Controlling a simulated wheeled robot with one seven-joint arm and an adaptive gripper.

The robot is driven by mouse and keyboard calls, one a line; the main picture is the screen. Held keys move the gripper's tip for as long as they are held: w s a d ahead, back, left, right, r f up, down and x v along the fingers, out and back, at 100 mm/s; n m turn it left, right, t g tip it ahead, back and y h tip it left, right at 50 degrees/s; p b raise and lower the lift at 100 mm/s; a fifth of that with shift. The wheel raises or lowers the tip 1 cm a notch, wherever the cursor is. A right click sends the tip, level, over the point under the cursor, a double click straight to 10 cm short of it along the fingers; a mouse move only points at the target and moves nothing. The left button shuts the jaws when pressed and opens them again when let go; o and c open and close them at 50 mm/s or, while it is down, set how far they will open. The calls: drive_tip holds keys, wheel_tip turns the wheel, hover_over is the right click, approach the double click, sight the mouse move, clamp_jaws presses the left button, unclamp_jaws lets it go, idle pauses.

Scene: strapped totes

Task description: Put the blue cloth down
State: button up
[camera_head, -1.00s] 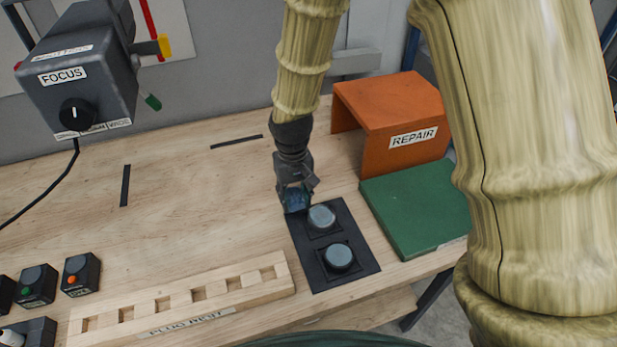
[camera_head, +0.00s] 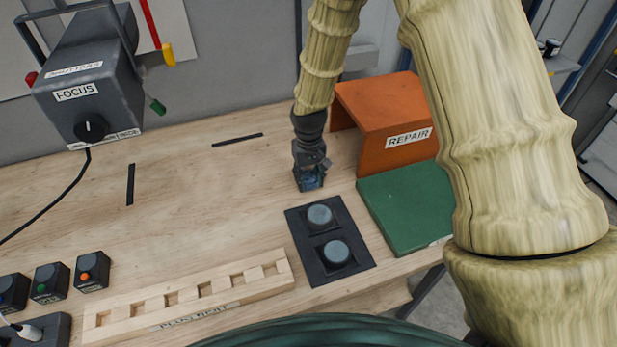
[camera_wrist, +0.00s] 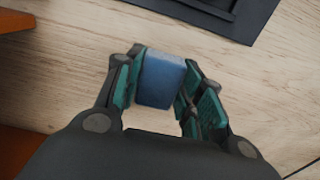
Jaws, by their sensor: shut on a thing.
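The blue cloth (camera_wrist: 160,80) is a small folded block between the two fingers of my gripper (camera_wrist: 158,92) in the wrist view. My gripper (camera_head: 310,184) is shut on it. In the head view the cloth is small and mostly hidden by the fingers. The gripper points down over bare wood, just behind the black pad with two round grey knobs and left of the green mat. I cannot tell whether the cloth touches the table.
The black pad (camera_head: 297,224) lies in front of my gripper. An orange REPAIR stand (camera_head: 385,110) and a green mat (camera_head: 408,205) are to the right. A wooden plug rest (camera_head: 140,315) and small button boxes (camera_head: 50,280) are at front left.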

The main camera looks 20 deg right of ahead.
sight(309, 178)
drive_tip(key=shift+f, duration=0.5)
drive_tip(key=shift+f, duration=0.15)
drive_tip(key=o, duration=1.2)
drive_tip(key=shift+c, duration=0.2)
wheel_tip(309, 178, up, 12)
drive_tip(key=b, duration=0.4)
drive_tip(key=shift+r, duration=0.2)
